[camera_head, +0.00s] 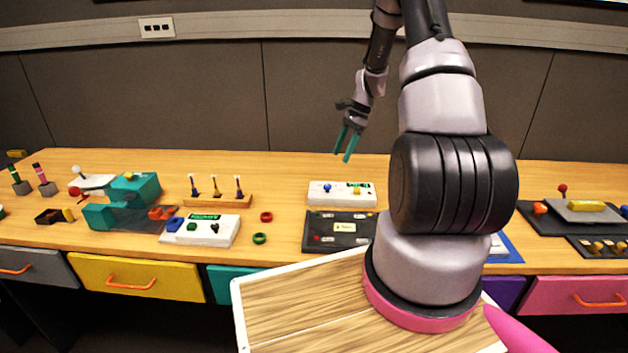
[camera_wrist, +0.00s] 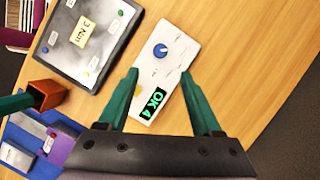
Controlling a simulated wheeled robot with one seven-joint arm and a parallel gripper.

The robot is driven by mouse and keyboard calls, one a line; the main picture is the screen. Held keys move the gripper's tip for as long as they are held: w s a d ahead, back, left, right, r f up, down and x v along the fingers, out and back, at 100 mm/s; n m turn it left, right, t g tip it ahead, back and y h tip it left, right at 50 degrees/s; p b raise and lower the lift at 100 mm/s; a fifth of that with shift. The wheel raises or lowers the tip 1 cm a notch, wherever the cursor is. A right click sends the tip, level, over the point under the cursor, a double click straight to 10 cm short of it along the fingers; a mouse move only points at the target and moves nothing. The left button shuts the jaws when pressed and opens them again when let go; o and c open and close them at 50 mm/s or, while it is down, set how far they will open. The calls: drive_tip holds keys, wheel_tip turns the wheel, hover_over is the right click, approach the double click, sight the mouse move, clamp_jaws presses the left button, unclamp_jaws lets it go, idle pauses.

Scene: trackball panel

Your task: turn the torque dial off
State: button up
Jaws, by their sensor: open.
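The torque dial is most likely the blue knob (camera_head: 327,188) on a white panel (camera_head: 318,199) at the back middle of the table; no label naming it is legible. In the wrist view the blue knob (camera_wrist: 160,50) sits toward the far end of the white panel (camera_wrist: 182,52), beyond my fingertips. A green display (camera_wrist: 153,103) reading "OK 4" is at the panel's near end, between my fingers. My gripper (camera_head: 347,143) is open and empty above the panel; it also shows in the wrist view (camera_wrist: 160,75). Neither finger visibly touches the knob.
A dark panel (camera_head: 341,243) with a yellow label lies in front of the white one. A brown-red square cup (camera_wrist: 47,92) and a blue mat (camera_wrist: 38,135) show in the wrist view. Bare table lies left of the white panel. My arm hides the table to its right.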

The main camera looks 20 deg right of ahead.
sight(328, 186)
drive_tip(key=x, duration=1.1)
drive_tip(key=shift+w+a+f, duration=0.1)
drive_tip(key=shift+a, duration=0.05)
clamp_jaws()
